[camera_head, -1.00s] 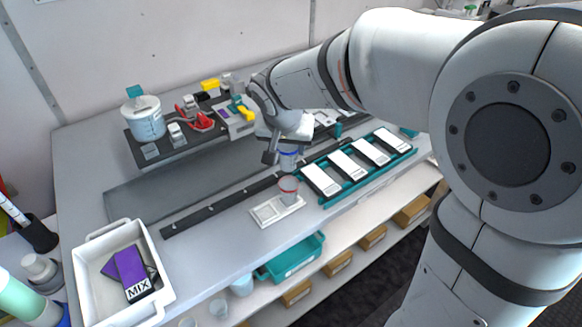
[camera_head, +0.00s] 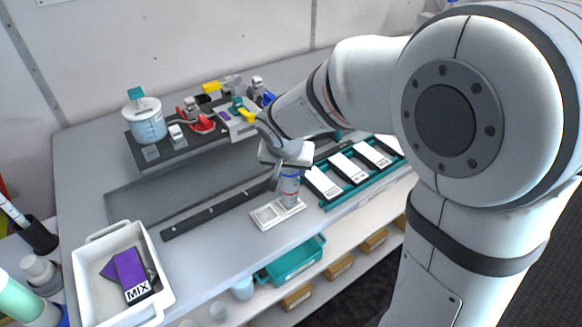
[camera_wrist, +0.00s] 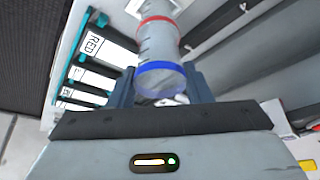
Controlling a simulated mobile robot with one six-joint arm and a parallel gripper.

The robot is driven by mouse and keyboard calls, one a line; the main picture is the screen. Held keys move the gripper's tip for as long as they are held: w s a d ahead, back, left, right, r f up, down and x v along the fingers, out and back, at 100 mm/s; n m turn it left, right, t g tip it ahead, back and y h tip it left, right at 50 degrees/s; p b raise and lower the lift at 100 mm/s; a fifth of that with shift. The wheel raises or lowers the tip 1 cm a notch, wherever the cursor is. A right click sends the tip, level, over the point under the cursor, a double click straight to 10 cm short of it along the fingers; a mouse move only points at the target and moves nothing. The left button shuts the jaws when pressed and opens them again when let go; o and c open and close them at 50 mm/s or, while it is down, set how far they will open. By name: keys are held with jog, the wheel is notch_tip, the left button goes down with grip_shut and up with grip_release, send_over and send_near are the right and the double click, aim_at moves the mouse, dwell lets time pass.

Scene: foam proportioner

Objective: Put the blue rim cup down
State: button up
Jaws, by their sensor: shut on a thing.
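The blue rim cup (camera_head: 289,183) is held upright between the fingers of my gripper (camera_head: 286,176). In the wrist view the blue rim (camera_wrist: 162,70) shows between the two fingers of my gripper (camera_wrist: 160,88). The red rim cup (camera_head: 290,199) stands on the right part of a small white two-place tray (camera_head: 264,222), directly below the blue rim cup. The red rim (camera_wrist: 157,21) also shows in the wrist view, in line with the held cup. The two cups look stacked or nearly touching; I cannot tell whether the blue one rests in the red one.
A teal rack (camera_head: 329,203) with several white labelled cards lies to the right. A dark rail (camera_head: 215,211) runs behind the small tray. The left part of the small tray is empty.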

jog(key=shift+f+b, duration=0.35)
jog(key=shift+b, duration=0.05)
jog(key=o, duration=1)
jog(key=shift+c, duration=0.2)
jog(key=shift+r, duration=0.1)
jog(key=shift+r+p, duration=0.5)
jog(key=shift+p, duration=0.25)
jog(key=d+v, duration=0.1)
jog(key=v, duration=1.1)
jog(key=s+d+f+n+g, duration=0.1)
jog(key=s+d+f, duration=0.1)
jog(key=s+d, duration=0.5)
jog(key=s+d+f+n+y, duration=0.1)
jog(key=s+d+f, duration=0.2)
jog(key=s+d, duration=0.4)
jog(key=shift+s+d+f+g, duration=0.2)
jog(key=shift+d+f+g, duration=0.1)
jog(key=shift+g, duration=0.1)
